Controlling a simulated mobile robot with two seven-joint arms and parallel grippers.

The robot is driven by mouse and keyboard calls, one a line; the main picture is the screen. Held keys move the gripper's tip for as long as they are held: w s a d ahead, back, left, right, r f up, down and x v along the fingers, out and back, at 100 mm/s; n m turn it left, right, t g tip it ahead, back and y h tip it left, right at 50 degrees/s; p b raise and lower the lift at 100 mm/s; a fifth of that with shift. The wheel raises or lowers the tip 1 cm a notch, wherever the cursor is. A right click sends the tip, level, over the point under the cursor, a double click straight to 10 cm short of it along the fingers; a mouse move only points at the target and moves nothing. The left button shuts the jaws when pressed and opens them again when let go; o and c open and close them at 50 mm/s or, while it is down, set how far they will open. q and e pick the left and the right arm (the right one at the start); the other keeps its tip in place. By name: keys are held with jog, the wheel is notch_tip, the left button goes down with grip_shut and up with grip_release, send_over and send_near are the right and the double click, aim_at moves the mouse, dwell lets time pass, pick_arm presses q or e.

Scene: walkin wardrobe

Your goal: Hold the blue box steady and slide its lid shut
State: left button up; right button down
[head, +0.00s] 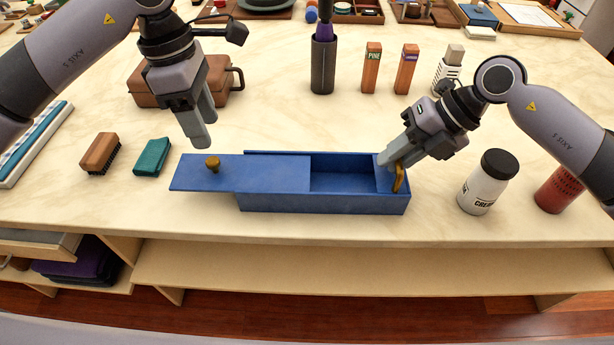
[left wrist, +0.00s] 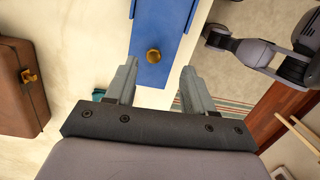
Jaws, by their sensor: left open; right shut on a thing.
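The blue box (head: 325,203) stands on the counter near its front edge. Its blue lid (head: 270,172) is slid partly out to the left, so the right part of the box is open and looks empty. A brass knob (head: 213,163) sits on the lid's left end; it also shows in the left wrist view (left wrist: 153,56). My left gripper (head: 202,140) is open and empty, above and behind the knob. My right gripper (head: 392,165) is shut on the box's right end, beside a brass handle (head: 400,178) there.
A wooden brush (head: 100,153) and a green block (head: 152,157) lie left of the lid. A brown case (head: 185,85) is behind my left gripper. A white jar (head: 488,182) and a red jar (head: 558,190) stand to the right.

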aim_at(211, 161)
pick_arm(q)
jog(key=shift+w+a+m+t+y, duration=0.1)
jog(key=shift+a+m+t+y, duration=0.25)
jog(key=shift+y, duration=0.25)
jog(key=shift+f, duration=0.15)
notch_tip(211, 161, down, 9)
jog(key=shift+f, duration=0.4)
